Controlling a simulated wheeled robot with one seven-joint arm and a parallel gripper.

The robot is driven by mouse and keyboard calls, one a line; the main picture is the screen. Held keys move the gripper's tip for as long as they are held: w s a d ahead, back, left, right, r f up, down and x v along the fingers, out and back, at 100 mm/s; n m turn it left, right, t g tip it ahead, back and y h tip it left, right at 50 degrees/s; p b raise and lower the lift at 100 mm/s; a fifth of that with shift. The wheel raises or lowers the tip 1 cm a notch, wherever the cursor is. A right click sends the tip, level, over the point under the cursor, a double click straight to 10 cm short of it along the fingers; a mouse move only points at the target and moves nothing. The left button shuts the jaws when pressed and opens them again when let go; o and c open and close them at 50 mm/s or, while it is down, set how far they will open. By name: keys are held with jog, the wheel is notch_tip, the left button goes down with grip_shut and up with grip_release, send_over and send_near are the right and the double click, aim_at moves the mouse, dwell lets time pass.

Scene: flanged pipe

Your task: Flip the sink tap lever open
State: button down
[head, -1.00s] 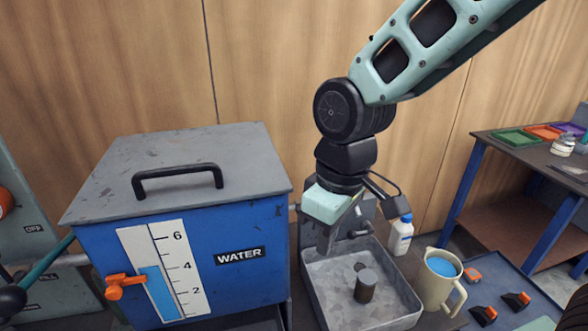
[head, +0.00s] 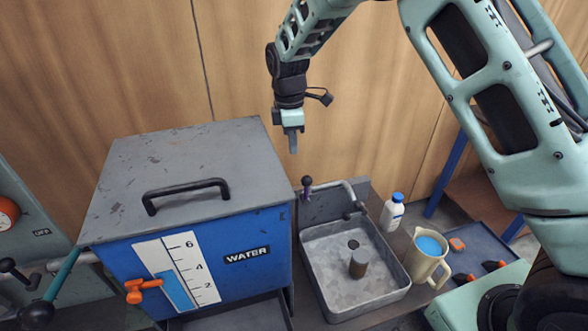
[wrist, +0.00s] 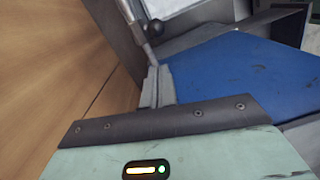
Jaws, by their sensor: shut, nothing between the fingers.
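The sink tap (head: 340,188) stands at the back of the grey sink (head: 312,281). Its lever (head: 307,184) is a short stem with a dark purple knob at the tap's left end, pointing up. My gripper (head: 293,150) is shut and empty, pointing down above and slightly left of the lever, apart from it in the head view. In the wrist view the closed fingertips (wrist: 156,85) are at centre, with a rod-like tap part just beyond them; whether they touch cannot be told there.
The blue water tank (head: 225,255) with a grey handled lid stands left of the sink. A white bottle (head: 392,212) and a beige jug (head: 425,262) stand right of it. A dark cylinder (head: 358,263) stands in the basin. The wooden wall (head: 150,70) is behind.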

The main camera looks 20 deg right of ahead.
dwell(0.3)
jog(key=p, duration=0.4)
send_over(306, 190)
jog(key=w+a, duration=0.1)
jog(key=a, duration=0.2)
notch_tip(306, 190, down, 10)
jog(key=shift+w+b, duration=0.15)
jog(key=shift+b, duration=0.15)
jog(key=shift+d, duration=0.2)
jog(key=shift+d+y+b, duration=0.2)
jog(key=shift+y+b, duration=0.2)
jog(key=shift+b, duration=0.05)
